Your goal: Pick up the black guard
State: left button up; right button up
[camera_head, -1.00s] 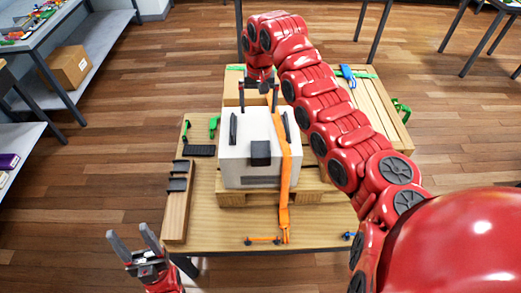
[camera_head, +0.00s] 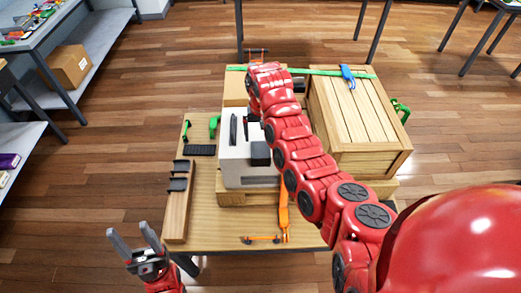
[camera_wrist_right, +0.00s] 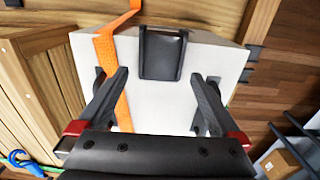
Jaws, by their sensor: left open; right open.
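A black guard (camera_head: 260,153) sits over the near top edge of the white box (camera_head: 248,176). In the right wrist view the black guard (camera_wrist_right: 162,54) is at top centre, beside the orange strap (camera_wrist_right: 105,55). My right gripper (camera_wrist_right: 158,74) is open and empty, its fingers spread above the box top, with the guard beyond the tips between them. In the head view my right arm hides most of this gripper. My left gripper (camera_head: 130,229) is open and empty, off the table's front left corner.
A slatted wooden crate (camera_head: 358,115) stands right of the box. A wooden beam (camera_head: 176,215) with two more black guards (camera_head: 180,175) lies at the left. A black slotted piece (camera_head: 201,150) and green parts lie near it.

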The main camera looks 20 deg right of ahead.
aim_at(260, 150)
notch_tip(260, 150, down, 4)
jog(key=p, duration=0.3)
jog(key=shift+a+r, duration=0.1)
jog(key=shift+r, duration=0.1)
jog(key=shift+f, duration=0.8)
jog(key=c, duration=1.1)
jog(key=shift+r, duration=0.2)
jog(key=shift+r+b, duration=0.65)
jog(key=shift+r, duration=0.05)
jog(key=shift+s+r+b, duration=0.2)
jog(key=shift+r+b, duration=0.25)
jog(key=shift+r, duration=0.45)
jog(key=s+a+r+p, duration=0.1)
jog(key=s+p, duration=0.4)
jog(key=s, duration=1)
jog(key=shift+s+a+r, duration=0.15)
jog(key=shift+s+r, duration=0.1)
jog(key=shift+s, duration=0.1)
